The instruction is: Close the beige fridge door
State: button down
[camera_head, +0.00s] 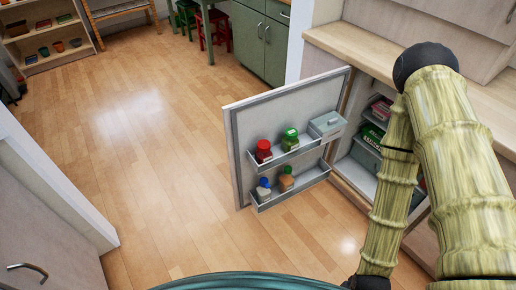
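The fridge door (240,150) stands wide open near the middle of the head view, swung out from the low cabinet. Its inner side faces me; its outer face is hidden, apart from a light edge. Two door racks (290,175) hold several jars and bottles and a grey box (327,124). The fridge interior (362,150) shows to the right of the door, with packages on shelves, partly hidden behind my arm. My arm fills the right side of the view, in front of the fridge opening. My gripper is not visible.
A wooden counter (350,42) runs above the fridge. The wooden floor (150,150) left of the door is clear. A green cabinet (262,40), red stool (218,30) and shelf unit (45,35) stand at the back. A grey door (45,235) with a handle is at lower left.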

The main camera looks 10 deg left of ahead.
aim_at(267, 115)
jog(key=u, duration=1.3)
jog(key=i, duration=4.3)
jog(key=z, duration=4.3)
